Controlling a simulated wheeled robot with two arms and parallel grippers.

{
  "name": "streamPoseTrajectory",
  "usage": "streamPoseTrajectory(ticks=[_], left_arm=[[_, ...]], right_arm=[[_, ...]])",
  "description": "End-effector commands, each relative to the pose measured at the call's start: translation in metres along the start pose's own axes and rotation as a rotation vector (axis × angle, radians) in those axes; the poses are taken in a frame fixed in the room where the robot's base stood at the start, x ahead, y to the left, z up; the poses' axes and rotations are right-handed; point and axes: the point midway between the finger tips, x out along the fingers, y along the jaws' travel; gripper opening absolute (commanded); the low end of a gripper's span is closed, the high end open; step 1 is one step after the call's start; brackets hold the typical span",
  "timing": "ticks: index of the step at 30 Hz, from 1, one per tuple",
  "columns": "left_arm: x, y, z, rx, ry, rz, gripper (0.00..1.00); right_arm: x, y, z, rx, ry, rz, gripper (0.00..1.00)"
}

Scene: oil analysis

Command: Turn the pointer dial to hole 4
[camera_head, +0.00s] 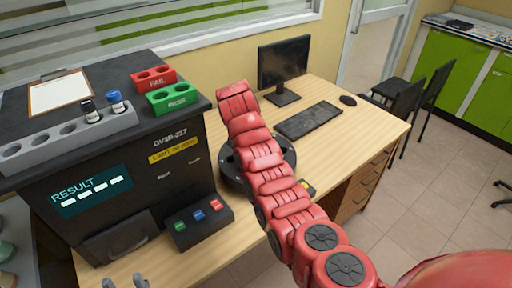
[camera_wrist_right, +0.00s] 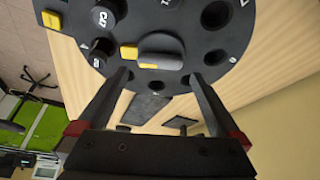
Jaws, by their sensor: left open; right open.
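The pointer dial is a round black disc (camera_wrist_right: 205,60) with several holes near its rim; in the head view its edge (camera_head: 229,168) shows behind my right arm. A raised dark knob (camera_wrist_right: 160,46) with a yellow end (camera_wrist_right: 129,53) sits on the disc, the yellow end toward the left in the right wrist view. My right gripper (camera_wrist_right: 158,78) is open and empty, its fingertips over the disc on either side of the knob's near side; contact cannot be told. The hole numbers are too small to read surely. My left gripper (camera_head: 124,282) is open at the bottom edge.
Dark-capped vials (camera_wrist_right: 103,14) stand in some disc holes. A black analyser (camera_head: 130,190) and a button box (camera_head: 197,222) stand left of the dial. A monitor (camera_head: 284,66), keyboard (camera_head: 308,120) and mouse (camera_head: 348,100) are behind it on the wooden desk (camera_head: 335,145).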

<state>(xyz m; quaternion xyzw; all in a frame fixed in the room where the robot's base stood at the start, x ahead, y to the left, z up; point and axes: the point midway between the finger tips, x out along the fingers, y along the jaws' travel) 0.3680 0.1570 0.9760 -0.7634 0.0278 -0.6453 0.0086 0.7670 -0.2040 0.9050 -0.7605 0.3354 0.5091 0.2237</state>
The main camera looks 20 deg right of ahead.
Motion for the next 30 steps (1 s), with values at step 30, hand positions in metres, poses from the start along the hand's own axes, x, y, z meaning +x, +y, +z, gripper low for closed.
streamPoseTrajectory(ticks=[30], left_arm=[[0.091,-0.004,-0.015,0.0,0.0,0.0,0.5]], right_arm=[[-0.127,0.0,0.0,0.002,0.0,0.0,1.0]])
